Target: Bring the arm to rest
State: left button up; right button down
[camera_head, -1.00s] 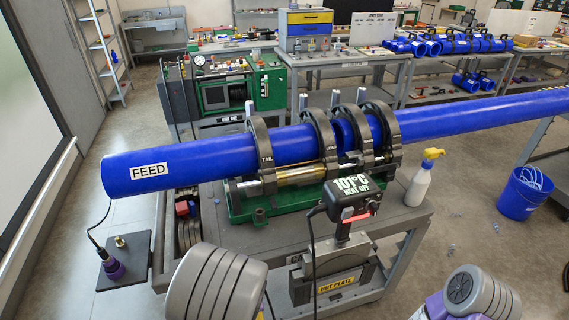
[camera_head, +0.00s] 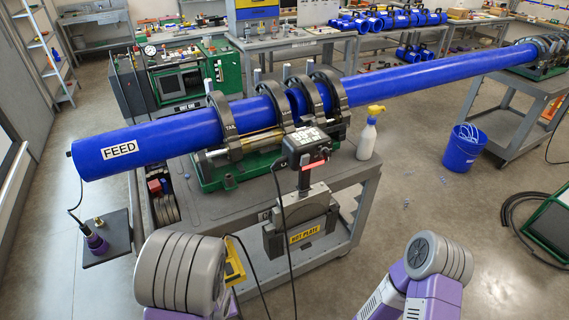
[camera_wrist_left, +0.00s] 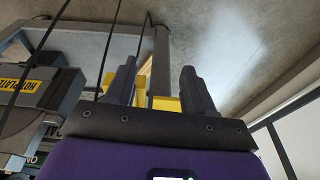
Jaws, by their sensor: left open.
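My left gripper (camera_wrist_left: 157,72) shows in the left wrist view with its two dark fingers apart. A yellow part (camera_wrist_left: 166,103) shows between and behind the fingers; I cannot tell that either finger touches it. In the head view my left arm comes in at the bottom left, and its gripper is hidden. My right arm shows at the bottom right, and its gripper is out of view. The hot plate (camera_head: 302,232) hangs upright at the cart's front side and also shows in the left wrist view (camera_wrist_left: 30,88).
The cart (camera_head: 358,190) carries a green fusion machine (camera_head: 205,180) clamping blue pipes (camera_head: 170,137). A spray bottle (camera_head: 366,140) stands at its right end. A blue bucket (camera_head: 462,150) is on the floor. Cables hang near the hot plate. Floor right of the cart is mostly clear.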

pick_arm(q)
jog(key=s+d+f+m+g+h, duration=0.1)
jog(key=s+d+f+h, duration=0.4)
jog(key=s+d+f, duration=0.3)
notch_tip(320, 180, down, 3)
jog(key=shift+s+d+r+m+g, duration=0.2)
jog(key=shift+s+d+m+g, duration=0.05)
jog(key=shift+s+m+g, duration=0.2)
